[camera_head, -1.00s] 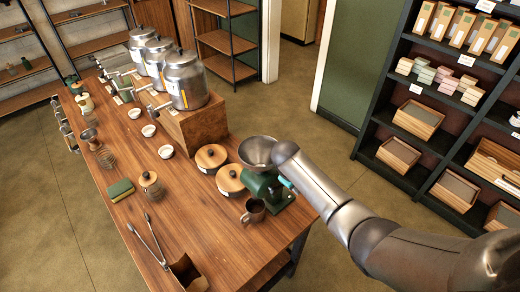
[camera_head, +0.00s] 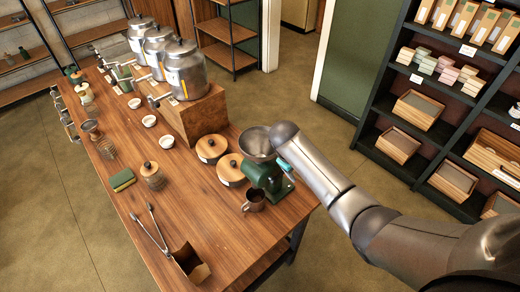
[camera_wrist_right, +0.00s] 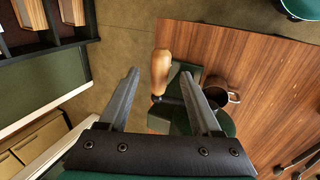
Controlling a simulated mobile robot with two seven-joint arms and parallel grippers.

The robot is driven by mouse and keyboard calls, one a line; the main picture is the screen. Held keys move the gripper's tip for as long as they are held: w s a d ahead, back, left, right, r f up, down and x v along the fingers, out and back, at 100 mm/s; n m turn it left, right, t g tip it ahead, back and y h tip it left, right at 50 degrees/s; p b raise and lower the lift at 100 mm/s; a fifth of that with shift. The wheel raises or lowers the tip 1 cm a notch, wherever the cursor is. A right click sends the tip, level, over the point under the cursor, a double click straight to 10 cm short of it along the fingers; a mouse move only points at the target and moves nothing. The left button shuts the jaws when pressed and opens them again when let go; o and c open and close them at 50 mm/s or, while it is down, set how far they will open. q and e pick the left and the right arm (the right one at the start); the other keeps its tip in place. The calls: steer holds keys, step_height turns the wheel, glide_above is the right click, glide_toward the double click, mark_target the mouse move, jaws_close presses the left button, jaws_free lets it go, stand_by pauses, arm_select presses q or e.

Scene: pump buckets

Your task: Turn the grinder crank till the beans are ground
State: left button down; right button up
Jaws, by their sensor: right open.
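The green grinder (camera_head: 265,177) with its metal hopper (camera_head: 257,143) stands at the table's near right end. Its crank handle is a light wooden knob (camera_wrist_right: 161,70) in the right wrist view, on a dark crank arm. My right gripper (camera_wrist_right: 159,76) is open, its two fingers to either side of the knob in that view; I see no contact. In the head view my right arm hides the crank and most of the gripper. A brown mug (camera_head: 254,201) stands beside the grinder and also shows in the wrist view (camera_wrist_right: 216,95). The beans cannot be seen. My left gripper is out of view.
Two wooden-lidded canisters (camera_head: 211,148) stand left of the grinder. Metal urns (camera_head: 187,72) stand on a wooden block behind. Tongs (camera_head: 150,230) and an open brown box (camera_head: 190,262) lie toward the front. A dark shelf unit (camera_head: 358,148) stands right of the table.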

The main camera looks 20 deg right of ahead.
steer(key=v, duration=0.5)
steer(key=shift+s+a+r, duration=0.1)
steer(key=shift+r, duration=0.2)
